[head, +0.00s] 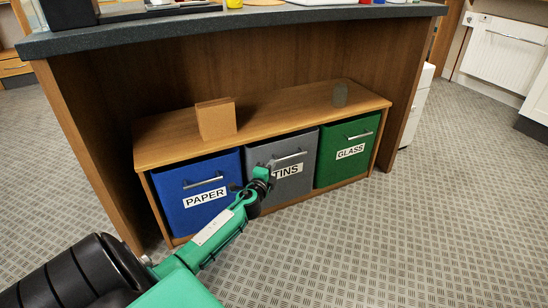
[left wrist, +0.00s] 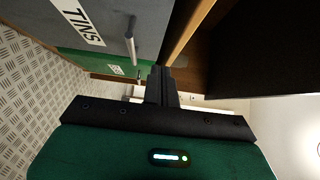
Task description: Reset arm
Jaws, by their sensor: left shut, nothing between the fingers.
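My left arm reaches in from the lower left of the head view. Its gripper (head: 265,174) is shut and empty, in front of the grey bin marked TINS (head: 304,181), close to its handle. I cannot tell from the head view whether it touches the bin. In the left wrist view the shut fingers (left wrist: 160,76) show at the middle, with the TINS bin (left wrist: 108,20) and its handle at the upper left. My right gripper is not in view.
A blue PAPER bin (head: 208,208) and a green GLASS bin (head: 333,163) flank it in a wooden unit. The floor in front is clear.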

